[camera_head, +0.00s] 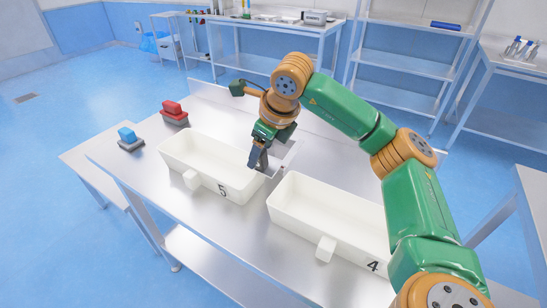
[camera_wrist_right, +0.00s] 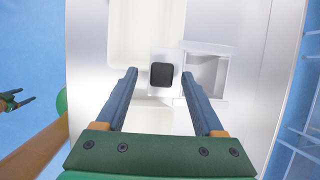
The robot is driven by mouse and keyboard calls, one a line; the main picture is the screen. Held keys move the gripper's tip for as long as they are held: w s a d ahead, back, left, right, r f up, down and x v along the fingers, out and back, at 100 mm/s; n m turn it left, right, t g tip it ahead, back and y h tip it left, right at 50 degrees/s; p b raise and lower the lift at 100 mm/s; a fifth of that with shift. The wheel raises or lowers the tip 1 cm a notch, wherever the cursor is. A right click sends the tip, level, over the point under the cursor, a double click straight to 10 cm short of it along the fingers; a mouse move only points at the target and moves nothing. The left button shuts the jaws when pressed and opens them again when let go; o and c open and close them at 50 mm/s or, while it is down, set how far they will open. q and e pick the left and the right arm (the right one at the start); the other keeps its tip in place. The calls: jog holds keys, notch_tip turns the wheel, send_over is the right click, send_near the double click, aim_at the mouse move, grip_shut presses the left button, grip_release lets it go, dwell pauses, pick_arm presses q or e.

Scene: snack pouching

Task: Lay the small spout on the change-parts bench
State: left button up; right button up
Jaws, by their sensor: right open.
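My right gripper (camera_head: 257,163) is low over the steel table, between the two white bins. In the right wrist view its fingers (camera_wrist_right: 160,88) are open. A pale metal piece with a dark square opening (camera_wrist_right: 161,74) lies between and just beyond the fingertips; it may be the small spout, but I cannot tell for sure. No contact with it is clear. In the head view the gripper hides it. A small dark green shape with prongs (camera_wrist_right: 14,100), perhaps my left gripper, shows at the left edge of the wrist view. I cannot make out which bench is the change-parts bench.
White bin 5 (camera_head: 204,177) and white bin 4 (camera_head: 322,222) stand on the table (camera_head: 150,170). An open metal box (camera_wrist_right: 207,72) is beside the dark-holed piece. Benches and shelves line the back.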

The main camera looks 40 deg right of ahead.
jog(key=x, duration=0.3)
jog(key=shift+d, duration=0.1)
jog(key=shift+d+f, duration=0.1)
jog(key=shift+f, duration=0.15)
grip_shut()
dwell(1.0)
